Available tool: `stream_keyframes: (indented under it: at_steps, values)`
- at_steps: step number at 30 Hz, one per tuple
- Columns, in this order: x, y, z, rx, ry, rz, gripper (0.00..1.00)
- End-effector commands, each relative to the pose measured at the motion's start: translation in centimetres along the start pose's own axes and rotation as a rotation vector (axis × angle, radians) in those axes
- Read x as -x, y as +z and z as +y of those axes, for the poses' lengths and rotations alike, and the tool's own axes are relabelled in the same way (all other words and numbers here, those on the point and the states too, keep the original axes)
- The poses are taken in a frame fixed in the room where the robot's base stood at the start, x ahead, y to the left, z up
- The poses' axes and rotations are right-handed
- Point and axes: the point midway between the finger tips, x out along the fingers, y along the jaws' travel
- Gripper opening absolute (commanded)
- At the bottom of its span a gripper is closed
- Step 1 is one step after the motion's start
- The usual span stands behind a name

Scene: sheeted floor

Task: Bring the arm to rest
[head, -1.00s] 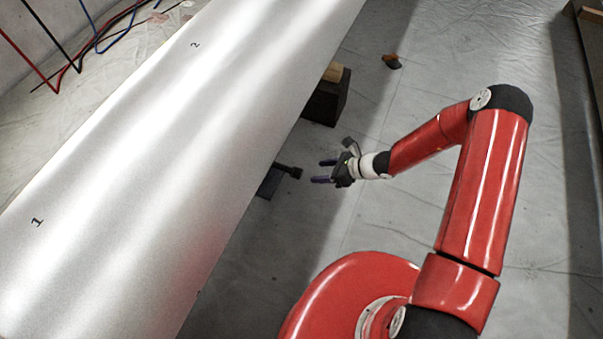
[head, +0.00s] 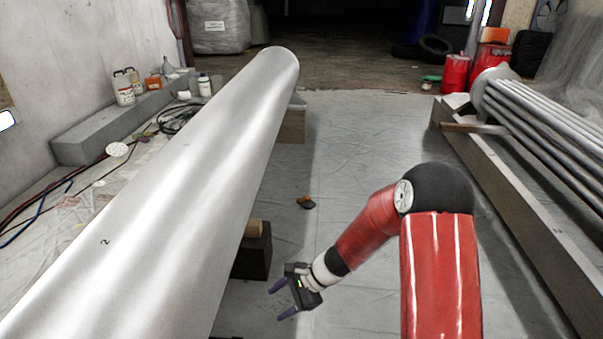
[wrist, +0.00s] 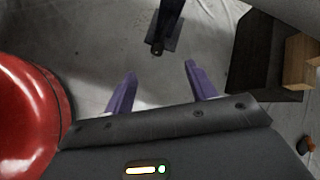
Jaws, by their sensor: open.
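My red arm (head: 440,270) reaches forward and bends down at a black elbow. My gripper (head: 281,300) hangs over the sheeted floor, to the right of the big silver pipe (head: 190,200). Its two purple fingers are apart with nothing between them. In the wrist view my gripper (wrist: 157,80) also shows both fingers spread over grey sheeting. A dark stand with a flat foot (wrist: 163,40) is beyond the fingertips there.
A dark block (head: 253,255) with wood on top stands beside the pipe, close to my gripper. A small orange and dark object (head: 306,202) lies on the floor. A rack of metal pipes (head: 545,115) is at the right. The floor (head: 365,150) between is mostly clear.

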Motion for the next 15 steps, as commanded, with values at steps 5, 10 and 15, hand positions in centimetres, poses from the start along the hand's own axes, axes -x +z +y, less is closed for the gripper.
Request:
stream_keyframes:
  at_steps: [5, 10, 15]
  values:
    - [8.2, 4.1, 0.3, 0.302, 0.048, 0.14, 0.56]
    - [15.1, 7.6, 2.1, 0.551, 0.11, 0.282, 0.56]
    - [21.4, 10.8, 4.9, 0.767, 0.181, 0.435, 0.56]
